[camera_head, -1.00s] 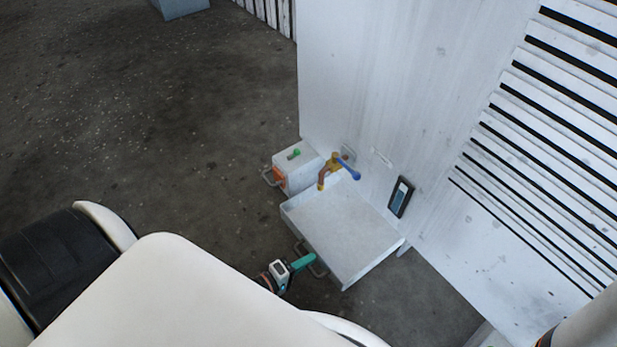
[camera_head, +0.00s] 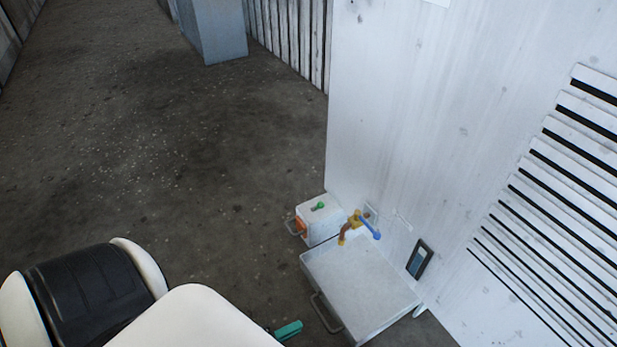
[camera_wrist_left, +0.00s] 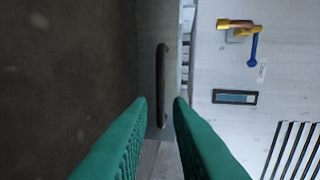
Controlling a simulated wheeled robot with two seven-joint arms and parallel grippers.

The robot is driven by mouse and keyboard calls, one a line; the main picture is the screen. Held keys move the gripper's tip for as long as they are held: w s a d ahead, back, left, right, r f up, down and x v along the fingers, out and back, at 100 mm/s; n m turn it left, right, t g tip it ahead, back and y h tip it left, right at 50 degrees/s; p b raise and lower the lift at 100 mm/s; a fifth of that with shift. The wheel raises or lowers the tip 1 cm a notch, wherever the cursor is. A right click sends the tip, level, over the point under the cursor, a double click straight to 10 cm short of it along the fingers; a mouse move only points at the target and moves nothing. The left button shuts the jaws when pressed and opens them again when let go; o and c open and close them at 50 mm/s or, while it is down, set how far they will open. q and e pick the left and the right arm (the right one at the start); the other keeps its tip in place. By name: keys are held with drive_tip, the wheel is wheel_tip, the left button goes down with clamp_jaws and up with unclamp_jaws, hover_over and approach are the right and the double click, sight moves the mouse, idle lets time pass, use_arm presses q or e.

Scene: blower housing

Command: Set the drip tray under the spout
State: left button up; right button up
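The drip tray (camera_head: 362,285), a shallow pale metal box, stands against the white housing. In the head view, the brass spout (camera_head: 345,234) with its blue lever overlaps the tray's far left corner from above. The spout also shows in the left wrist view (camera_wrist_left: 236,25). The tray's handle (camera_head: 322,313) faces my left gripper (camera_head: 289,330), whose teal finger shows at the bottom edge, a little left of the handle and apart from it. In the left wrist view, the teal fingers are spread and empty, with the dark handle (camera_wrist_left: 162,85) ahead between them. My right gripper is out of view.
A small white box (camera_head: 318,221) with a green knob and orange part stands left of the spout. A dark framed gauge (camera_head: 419,259) and louvres (camera_head: 560,220) are on the housing wall. The concrete floor (camera_head: 170,150) to the left is clear. A grey block (camera_head: 222,30) stands far back.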

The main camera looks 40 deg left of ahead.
use_arm(q)
drive_tip(key=shift+v, duration=1.45)
